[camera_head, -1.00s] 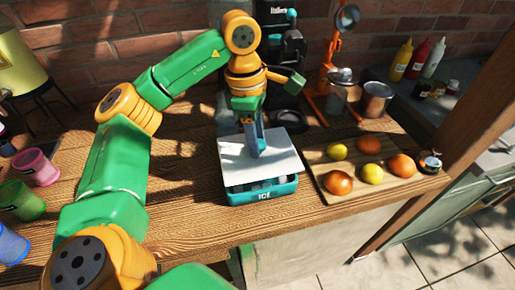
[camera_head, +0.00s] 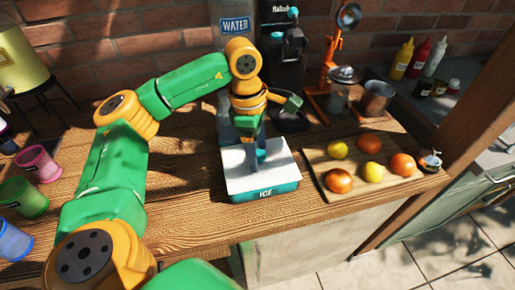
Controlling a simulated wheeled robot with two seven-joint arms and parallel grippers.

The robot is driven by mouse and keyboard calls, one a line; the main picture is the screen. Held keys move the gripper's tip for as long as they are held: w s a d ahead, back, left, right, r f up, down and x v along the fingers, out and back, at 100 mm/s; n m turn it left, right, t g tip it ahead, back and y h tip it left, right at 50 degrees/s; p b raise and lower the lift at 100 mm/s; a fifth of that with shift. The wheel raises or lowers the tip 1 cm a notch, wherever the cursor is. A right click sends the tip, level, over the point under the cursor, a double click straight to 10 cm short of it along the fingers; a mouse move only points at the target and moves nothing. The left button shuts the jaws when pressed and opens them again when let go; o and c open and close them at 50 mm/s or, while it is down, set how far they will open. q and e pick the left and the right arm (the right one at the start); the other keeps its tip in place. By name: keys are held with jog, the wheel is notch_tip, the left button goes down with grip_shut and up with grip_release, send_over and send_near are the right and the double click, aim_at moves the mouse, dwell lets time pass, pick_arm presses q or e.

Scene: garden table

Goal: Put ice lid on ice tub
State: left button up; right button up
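The white ice lid (camera_head: 275,176) lies flat over the teal ice tub (camera_head: 283,190), whose front wall with the word ICE shows just below the lid's front edge. No gap shows between them at the front. The lid covers the inside of the tub. My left gripper (camera_head: 258,154) points down at the middle of the lid, and its fingers are shut on the lid's grip, which they mostly hide. My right gripper is not in view.
A cutting board (camera_head: 323,168) with several citrus fruits stands close to the tub's right. A metal cup (camera_head: 377,100), an orange press (camera_head: 327,72) and a dark machine (camera_head: 285,65) stand behind. Coloured cups (camera_head: 37,164) line the left. Bare wood lies in front.

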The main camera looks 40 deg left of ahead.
pick_arm(q)
jog(key=r, duration=0.6)
jog(key=shift+a+r, duration=0.35)
jog(key=shift+r, duration=0.05)
notch_tip(320, 180, up, 6)
jog(key=p, duration=0.3)
jog(key=shift+s+a, duration=0.25)
jog(key=shift+a, duration=0.1)
